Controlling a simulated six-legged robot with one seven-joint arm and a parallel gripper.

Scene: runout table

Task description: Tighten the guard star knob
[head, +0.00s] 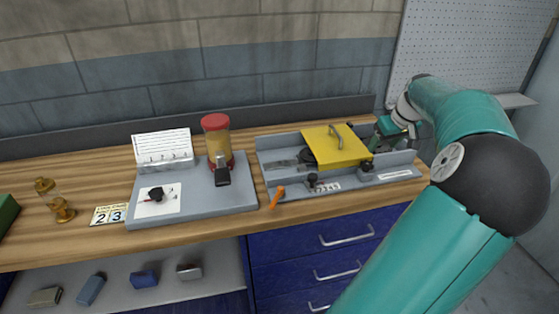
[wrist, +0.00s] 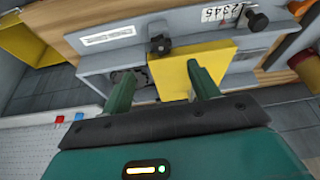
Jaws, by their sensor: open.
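The yellow guard (head: 333,150) is a plate with a bar handle on the grey runout fixture (head: 270,157). A dark knob (head: 367,165) is at the guard's front right, by a blank-looking label. It also shows in the wrist view (wrist: 160,46), beyond my fingertips. A second dark knob (head: 312,180) is at the front left, beside a number scale; the wrist view shows it too (wrist: 257,20). I cannot tell which is the guard star knob. My gripper (head: 384,143) is open and empty at the fixture's right end. In the wrist view its fingers (wrist: 158,70) point toward the guard (wrist: 175,72).
An orange handle (head: 277,197) lies at the fixture's front left corner. A grey stand (head: 215,197) with a red-capped jar (head: 217,140) is to the left. A brass-ended part (head: 56,205) and number card (head: 109,214) are farther left. A wall (head: 230,70) closes the back.

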